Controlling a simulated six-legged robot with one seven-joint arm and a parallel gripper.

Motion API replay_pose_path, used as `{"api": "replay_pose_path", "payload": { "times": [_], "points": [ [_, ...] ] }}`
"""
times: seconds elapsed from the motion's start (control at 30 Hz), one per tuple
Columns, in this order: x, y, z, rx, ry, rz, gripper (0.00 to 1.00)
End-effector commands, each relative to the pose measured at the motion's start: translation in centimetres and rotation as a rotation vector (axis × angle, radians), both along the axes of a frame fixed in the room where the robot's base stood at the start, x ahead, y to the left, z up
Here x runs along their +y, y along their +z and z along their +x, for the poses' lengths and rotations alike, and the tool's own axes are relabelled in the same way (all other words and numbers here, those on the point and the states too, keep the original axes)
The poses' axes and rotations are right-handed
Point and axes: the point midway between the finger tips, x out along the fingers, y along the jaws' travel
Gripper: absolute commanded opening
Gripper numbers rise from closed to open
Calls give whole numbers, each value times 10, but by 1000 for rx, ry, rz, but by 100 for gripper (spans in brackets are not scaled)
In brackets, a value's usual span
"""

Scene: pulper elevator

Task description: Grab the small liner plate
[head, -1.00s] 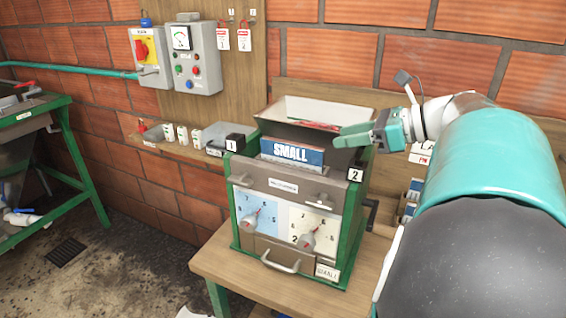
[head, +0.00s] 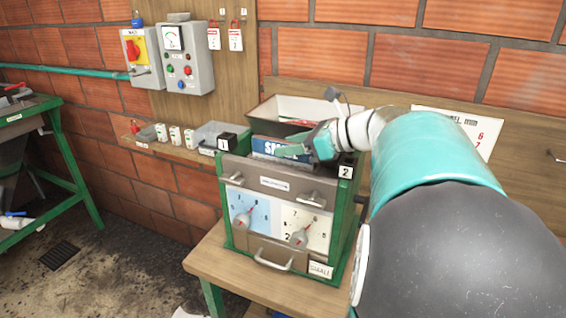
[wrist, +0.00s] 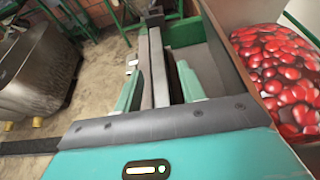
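The small liner plate (head: 275,148), with a blue face lettered SMALL, stands upright in the top of the green-framed pulper (head: 228,215). My gripper (head: 290,149) is at the plate's right part and covers some of the lettering. In the wrist view, my two teal fingers (wrist: 158,88) are apart. A grey plate edge (wrist: 157,62) runs between them, seen end-on, with a gap showing beside the right finger. I cannot tell whether either finger touches it.
Red cherries (wrist: 275,75) fill the hopper beside my gripper. A black block marked 1 (head: 227,142) stands at the pulper's left corner, one marked 2 (head: 345,171) at the right. A wall control box (head: 187,60) hangs behind.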

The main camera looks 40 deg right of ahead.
Motion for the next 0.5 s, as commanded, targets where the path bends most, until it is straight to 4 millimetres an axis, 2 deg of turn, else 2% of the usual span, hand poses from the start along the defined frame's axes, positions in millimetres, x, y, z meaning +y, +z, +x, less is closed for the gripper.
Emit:
{"api": "replay_pose_path", "payload": {
  "times": [0.07,0.1,0.3,0.5],
  "points": [
    [0,0,0,0,0,0,40],
    [0,0,0,0,0,0,36],
    [0,0,0,0,0,0,0],
    [0,1,0,-2,-1,-1,0]
  ]
}}
